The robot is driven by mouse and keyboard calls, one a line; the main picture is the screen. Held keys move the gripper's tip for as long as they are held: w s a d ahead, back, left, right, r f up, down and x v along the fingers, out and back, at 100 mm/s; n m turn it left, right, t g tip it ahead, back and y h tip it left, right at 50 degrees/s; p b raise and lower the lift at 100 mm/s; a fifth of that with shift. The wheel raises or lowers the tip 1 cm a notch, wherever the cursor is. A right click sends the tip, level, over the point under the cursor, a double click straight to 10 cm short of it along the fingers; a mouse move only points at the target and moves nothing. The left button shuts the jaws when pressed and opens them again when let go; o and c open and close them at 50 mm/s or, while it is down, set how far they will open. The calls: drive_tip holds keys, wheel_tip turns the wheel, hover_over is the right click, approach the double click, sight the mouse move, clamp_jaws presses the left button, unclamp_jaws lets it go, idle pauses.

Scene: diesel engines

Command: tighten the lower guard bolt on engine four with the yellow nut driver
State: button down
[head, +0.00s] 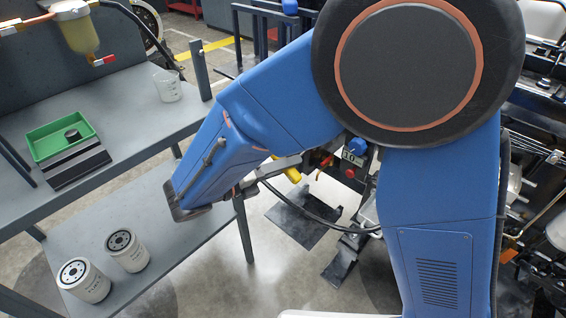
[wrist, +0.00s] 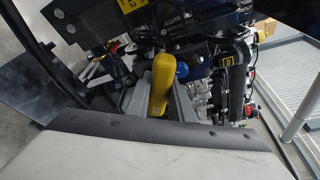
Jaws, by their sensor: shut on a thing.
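The yellow nut driver (wrist: 160,86) is upright in the middle of the wrist view, its rounded handle between the grey fingers of my gripper (wrist: 158,105), which is shut on it. In the head view a small piece of the yellow driver (head: 293,175) shows below my blue arm, beside my gripper (head: 280,166), mostly hidden by the arm. Engine parts (wrist: 205,95) with hoses and metal pieces lie beyond the driver in the wrist view. I cannot make out the lower guard bolt or the driver's tip, or tell whether the driver touches anything.
A grey bench (head: 130,117) at left holds a green tray (head: 62,133) and a clear beaker (head: 167,86). Two white filters (head: 127,250) stand on its lower shelf. Dark engine machinery (head: 535,150) crowds the right side. A black cable (head: 300,208) hangs near my gripper.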

sight(307, 150)
drive_tip(key=shift+w+d, duration=1)
drive_tip(key=shift+w, duration=0.3)
drive_tip(key=shift+w+d, duration=1)
drive_tip(key=shift+w, duration=0.3)
drive_tip(key=shift+w+d, duration=0.6)
drive_tip(key=shift+w, duration=0.15)
idle(0.3)
drive_tip(key=m+y, duration=0.1)
drive_tip(key=m, duration=0.3)
drive_tip(key=shift+d+t+y, duration=0.1)
drive_tip(key=shift+t+y, duration=0.2)
drive_tip(key=shift+y, duration=0.1)
drive_tip(key=m+y, duration=0.1)
drive_tip(key=m, duration=0.3)
drive_tip(key=shift+t+y, duration=0.4)
drive_tip(key=m+t+y, duration=0.1)
drive_tip(key=m, duration=0.2)
drive_tip(key=shift+w+d+m, duration=0.1)
drive_tip(key=shift+m, duration=0.2)
drive_tip(key=shift+m+y, duration=0.4)
drive_tip(key=shift+m, duration=0.2)
drive_tip(key=shift+m+t+y, duration=0.3)
drive_tip(key=shift+m+t, duration=0.5)
drive_tip(key=shift+m, duration=0.4)
